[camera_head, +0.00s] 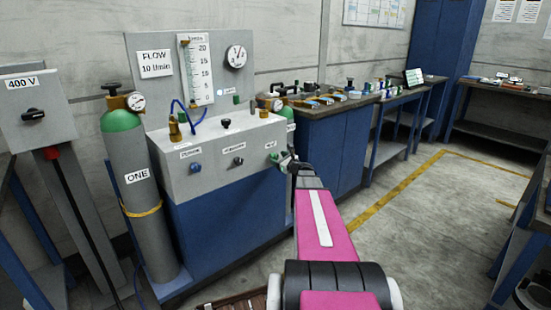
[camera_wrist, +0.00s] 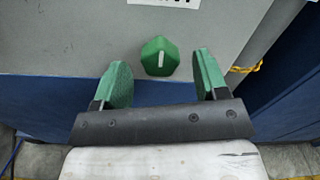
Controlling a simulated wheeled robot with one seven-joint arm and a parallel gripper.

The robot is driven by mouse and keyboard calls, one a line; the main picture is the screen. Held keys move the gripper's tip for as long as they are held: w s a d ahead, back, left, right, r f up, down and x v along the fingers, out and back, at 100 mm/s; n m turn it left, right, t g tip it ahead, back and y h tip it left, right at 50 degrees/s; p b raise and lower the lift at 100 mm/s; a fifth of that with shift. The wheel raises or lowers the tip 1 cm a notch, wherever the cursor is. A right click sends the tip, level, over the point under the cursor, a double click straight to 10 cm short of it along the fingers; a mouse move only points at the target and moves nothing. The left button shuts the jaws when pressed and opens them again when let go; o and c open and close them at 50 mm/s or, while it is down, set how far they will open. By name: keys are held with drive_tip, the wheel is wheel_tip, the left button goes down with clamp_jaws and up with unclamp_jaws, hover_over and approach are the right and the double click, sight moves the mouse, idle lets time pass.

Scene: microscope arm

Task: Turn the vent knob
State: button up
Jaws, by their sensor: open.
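A green faceted knob with a white pointer line (camera_wrist: 160,57) sits on the grey panel face (camera_wrist: 60,35) in the wrist view, under a label that is cut off. In the head view a green knob (camera_head: 273,157) is at the right end of the panel's front row, close to my gripper (camera_head: 284,162). In the wrist view my gripper (camera_wrist: 162,74) is open, with one green finger pad on each side of the knob. A gap shows between the knob and each pad. I cannot tell how far the fingertips reach along the knob.
A blue knob (camera_head: 195,167) and a dark knob (camera_head: 238,161) are further left on the panel. A green-topped cylinder marked ONE (camera_head: 150,190) stands left of the cabinet. A cluttered bench (camera_head: 330,110) stands behind my arm. The floor to the right (camera_head: 420,220) is open.

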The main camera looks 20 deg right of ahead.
drive_tip(key=shift+x, duration=1.4)
drive_tip(key=c, duration=0.9)
drive_tip(key=shift+c, duration=0.2)
